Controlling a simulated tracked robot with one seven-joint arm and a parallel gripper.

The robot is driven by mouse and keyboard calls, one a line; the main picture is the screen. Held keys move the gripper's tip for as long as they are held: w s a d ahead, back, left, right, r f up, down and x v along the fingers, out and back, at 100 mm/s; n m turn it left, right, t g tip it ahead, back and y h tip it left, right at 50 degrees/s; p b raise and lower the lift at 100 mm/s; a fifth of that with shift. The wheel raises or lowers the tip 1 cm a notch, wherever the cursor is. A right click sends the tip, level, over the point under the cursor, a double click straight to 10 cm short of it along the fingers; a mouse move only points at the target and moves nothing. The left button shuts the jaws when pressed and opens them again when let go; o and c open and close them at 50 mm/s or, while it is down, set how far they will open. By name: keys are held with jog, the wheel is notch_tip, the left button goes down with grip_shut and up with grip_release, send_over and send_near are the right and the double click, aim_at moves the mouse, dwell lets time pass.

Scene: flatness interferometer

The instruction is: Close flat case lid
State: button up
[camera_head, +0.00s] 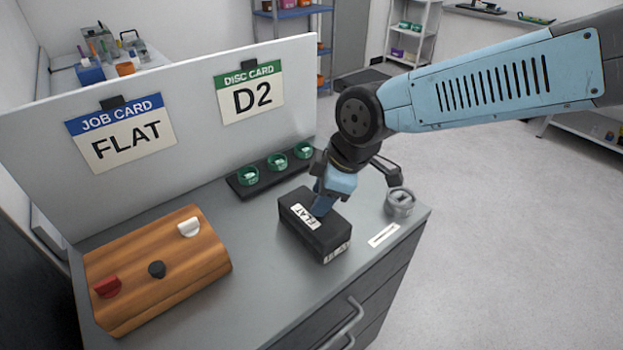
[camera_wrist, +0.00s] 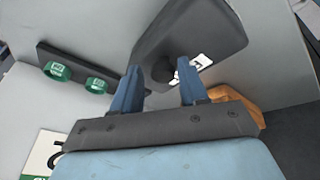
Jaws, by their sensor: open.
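The flat case (camera_head: 335,228) is a black box on the grey bench, with a white FLAT label on its top and another on its end. Its lid (camera_head: 292,204) looks down on the box, with no gap that I can make out. In the wrist view the dark case (camera_wrist: 205,32) shows with a round black knob (camera_wrist: 163,70) and part of a white label. My gripper (camera_head: 318,210) is over the case top, pointing down. In the wrist view its blue fingers (camera_wrist: 160,75) are apart, one on each side of the knob in the picture. Whether they touch it, I cannot tell.
A black rack (camera_head: 240,186) with green ring holders stands behind the case. A grey round holder (camera_head: 400,208) and a white label strip (camera_head: 384,235) lie to its right, near the bench edge. A wooden block (camera_head: 190,262) with coloured knobs is at left. A white panel (camera_head: 190,150) stands behind.

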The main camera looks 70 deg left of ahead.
jog(key=v, duration=1.3)
jog(key=shift+r, duration=0.3)
jog(key=shift+w+d, duration=0.1)
jog(key=shift+w, duration=0.1)
